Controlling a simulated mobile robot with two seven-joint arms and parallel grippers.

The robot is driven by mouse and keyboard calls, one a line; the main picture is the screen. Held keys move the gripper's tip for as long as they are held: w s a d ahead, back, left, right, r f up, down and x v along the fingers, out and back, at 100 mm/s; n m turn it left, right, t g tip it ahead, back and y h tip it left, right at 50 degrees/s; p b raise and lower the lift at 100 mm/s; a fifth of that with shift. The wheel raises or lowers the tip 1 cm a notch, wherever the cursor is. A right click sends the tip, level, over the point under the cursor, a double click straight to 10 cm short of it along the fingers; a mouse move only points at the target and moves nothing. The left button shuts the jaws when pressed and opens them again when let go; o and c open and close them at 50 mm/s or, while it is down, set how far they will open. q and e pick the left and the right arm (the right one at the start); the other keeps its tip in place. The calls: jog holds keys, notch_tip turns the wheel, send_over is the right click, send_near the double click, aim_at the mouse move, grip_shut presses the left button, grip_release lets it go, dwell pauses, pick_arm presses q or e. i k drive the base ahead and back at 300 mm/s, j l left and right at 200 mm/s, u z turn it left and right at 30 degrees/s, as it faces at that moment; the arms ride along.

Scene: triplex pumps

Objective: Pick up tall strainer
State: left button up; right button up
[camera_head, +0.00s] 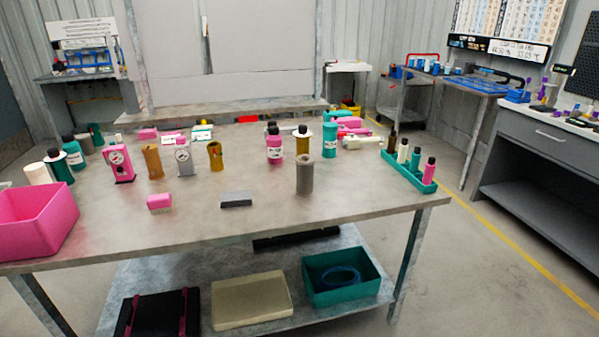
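A tall grey-brown cylinder (305,176) stands upright near the front right of the table (345,198); it could be the tall strainer. Two shorter ochre cylinders, one (153,162) at the left of the middle and one (215,156) beside a grey gauge unit, also stand upright. A mustard cylinder (301,147) with a dark top and a pale collar stands behind the grey-brown one. I cannot tell for sure which is a strainer. Neither of my grippers is in view.
A pink bin (35,222) stands at the table's left edge, and a teal rack (410,174) of bottles at its right. A pink block (159,202) and a dark grey block (237,200) lie near the front edge. Pink and grey gauge units stand left of centre.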

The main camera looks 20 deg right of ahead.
aim_at(304, 163)
jog(key=i+j+z, duration=0.15)
jog(key=i+j, duration=0.2)
jog(key=i, duration=0.25)
jog(key=i+j+z, duration=0.1)
jog(key=i+j, duration=0.3)
jog(key=i, duration=0.15)
